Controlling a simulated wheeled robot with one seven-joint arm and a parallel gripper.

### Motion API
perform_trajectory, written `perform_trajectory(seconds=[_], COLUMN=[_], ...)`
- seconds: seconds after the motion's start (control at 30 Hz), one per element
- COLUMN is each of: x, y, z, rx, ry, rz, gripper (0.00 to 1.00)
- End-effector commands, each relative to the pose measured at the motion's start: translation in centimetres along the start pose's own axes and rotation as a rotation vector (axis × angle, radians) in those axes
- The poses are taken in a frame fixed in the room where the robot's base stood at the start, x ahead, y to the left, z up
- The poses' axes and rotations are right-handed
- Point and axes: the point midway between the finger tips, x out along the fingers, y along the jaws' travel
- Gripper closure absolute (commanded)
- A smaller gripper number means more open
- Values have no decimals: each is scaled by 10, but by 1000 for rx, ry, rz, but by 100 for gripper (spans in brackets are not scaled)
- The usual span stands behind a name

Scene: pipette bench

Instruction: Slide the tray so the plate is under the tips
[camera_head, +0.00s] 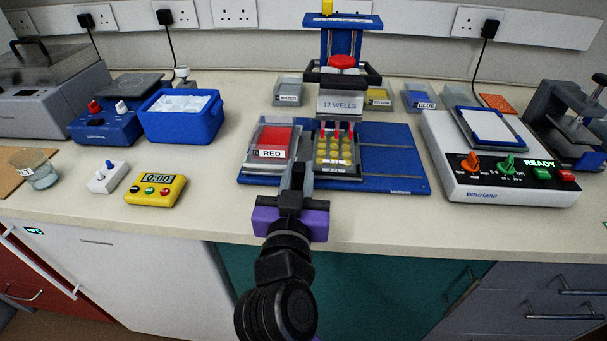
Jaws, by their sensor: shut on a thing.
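The tray (342,183) sits on a blue base (400,178) and carries a reservoir with red contents, labelled RED (272,140), on the left and a plate with yellow wells (334,162) on the right. The pipette head, marked 12 WELLS (340,104), stands over the plate. Its reddish tips (337,128) show at the plate's back part; whether they line up with wells I cannot tell. My gripper (297,178) is shut at the tray's front, between reservoir and plate. My fingers hide what they grip, apparently the tray's handle.
The blue base is bare right of the plate. Small reservoirs (419,98) stand behind it. A Whirlane device (500,165) stands right. A yellow timer (155,190) and blue tub (184,120) stand left.

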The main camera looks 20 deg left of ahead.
Motion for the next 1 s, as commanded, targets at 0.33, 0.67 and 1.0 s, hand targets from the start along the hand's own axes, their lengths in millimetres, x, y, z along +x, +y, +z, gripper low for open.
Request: perform_trajectory(seconds=[0.33,0.67,1.0], x=[-1,-22,-71], y=[-4,-4,-5], z=[-1,1,0], rx=[1,0,1], ry=[2,1,2], rz=[-10,-9,-12], gripper=[58,58,58])
